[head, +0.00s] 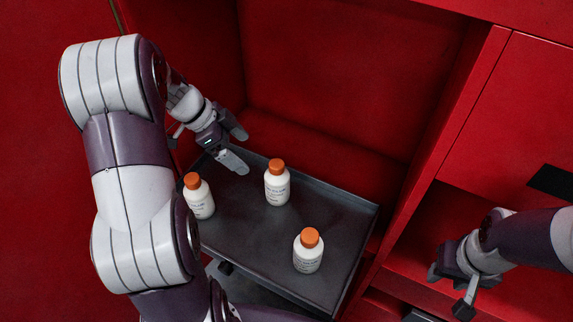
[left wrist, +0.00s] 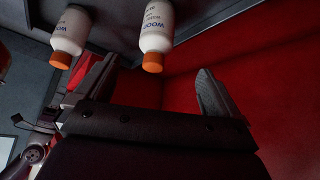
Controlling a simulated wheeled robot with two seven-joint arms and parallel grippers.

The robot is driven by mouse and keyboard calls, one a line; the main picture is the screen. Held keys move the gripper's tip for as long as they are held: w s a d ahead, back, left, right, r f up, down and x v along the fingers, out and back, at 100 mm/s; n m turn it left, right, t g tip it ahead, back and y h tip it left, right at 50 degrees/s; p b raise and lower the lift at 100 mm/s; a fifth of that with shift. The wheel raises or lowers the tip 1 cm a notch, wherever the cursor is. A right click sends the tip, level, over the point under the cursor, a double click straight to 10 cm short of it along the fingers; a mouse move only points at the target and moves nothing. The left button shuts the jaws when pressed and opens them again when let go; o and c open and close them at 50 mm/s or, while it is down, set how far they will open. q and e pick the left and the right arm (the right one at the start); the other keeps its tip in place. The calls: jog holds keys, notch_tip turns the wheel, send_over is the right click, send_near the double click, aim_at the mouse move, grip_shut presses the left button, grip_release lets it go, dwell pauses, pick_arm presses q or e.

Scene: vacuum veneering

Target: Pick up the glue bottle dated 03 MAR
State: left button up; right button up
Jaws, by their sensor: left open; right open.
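Three white glue bottles with orange caps stand upright on a dark tray: a left one (head: 199,200), a middle one (head: 277,185) and a front right one (head: 308,253). Their labels are too small to read in the head view. In the left wrist view two bottles show upside down, one at the left (left wrist: 71,30) and one nearer the centre (left wrist: 156,28), with part of a "WOOD" label legible but no date. My left gripper (head: 240,148) is open and empty, behind the left and middle bottles. My right gripper (head: 448,290) is open and empty, away at the right.
The dark tray (head: 240,250) has a raised rim and sits in a red cabinet compartment (head: 340,80). A red upright panel (head: 445,140) divides it from the opening at the right. Bare tray surface lies between the bottles.

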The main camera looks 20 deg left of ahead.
aim_at(269, 172)
pick_arm(q)
jog(key=b+x, duration=0.1)
jog(key=x, duration=0.5)
jog(key=d+b+x, duration=0.1)
jog(key=b+x, duration=0.1)
jog(key=x, duration=0.4)
jog(key=shift+d, duration=0.1)
jog(key=shift+c, duration=0.9)
jog(key=c, duration=1.2)
